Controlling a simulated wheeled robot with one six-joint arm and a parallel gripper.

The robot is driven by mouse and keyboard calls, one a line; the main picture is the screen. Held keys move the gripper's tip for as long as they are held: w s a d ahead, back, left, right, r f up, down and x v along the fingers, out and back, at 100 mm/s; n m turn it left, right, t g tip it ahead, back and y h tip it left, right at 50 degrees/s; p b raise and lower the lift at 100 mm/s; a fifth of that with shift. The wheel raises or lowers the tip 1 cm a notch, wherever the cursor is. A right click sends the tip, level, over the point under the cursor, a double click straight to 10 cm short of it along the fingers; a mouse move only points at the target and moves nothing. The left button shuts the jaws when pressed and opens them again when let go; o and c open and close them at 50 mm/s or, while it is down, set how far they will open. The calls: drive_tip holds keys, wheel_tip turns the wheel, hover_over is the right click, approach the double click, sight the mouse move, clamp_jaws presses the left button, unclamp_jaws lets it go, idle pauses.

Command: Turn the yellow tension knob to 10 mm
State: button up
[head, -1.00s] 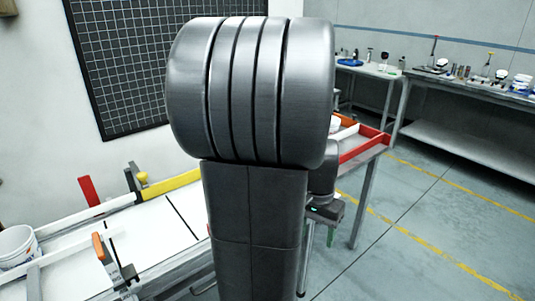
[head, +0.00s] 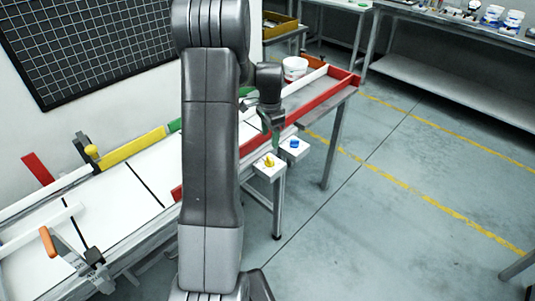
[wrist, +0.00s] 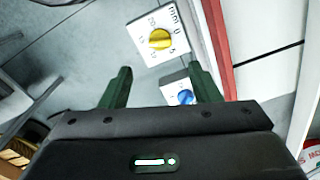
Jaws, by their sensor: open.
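The yellow tension knob (head: 269,162) sits on a small white box (head: 265,172) at the front edge of the bench. In the wrist view the knob (wrist: 159,39) is at the centre of a white dial plate marked "mm" with numbers around it; I cannot tell clearly where it points. My gripper (wrist: 160,72) is open and empty, its two green fingers pointing toward the dial plate with the knob beyond and between them, apart from it. In the head view my gripper (head: 274,138) is small, above and near the knob, partly behind my arm.
A blue knob (head: 294,143) on another white box is just to the right; it also shows in the wrist view (wrist: 186,97), close by the right finger. A red rail (head: 325,95) runs along the bench edge. A white bucket (head: 295,68) stands behind. The floor at right is clear.

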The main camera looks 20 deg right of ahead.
sight(270, 158)
wheel_tip(270, 158, down, 10)
drive_tip(key=shift+r+p, duration=0.2)
drive_tip(key=shift+p, duration=0.25)
drive_tip(key=shift+c, duration=0.3)
drive_tip(key=c, duration=0.9)
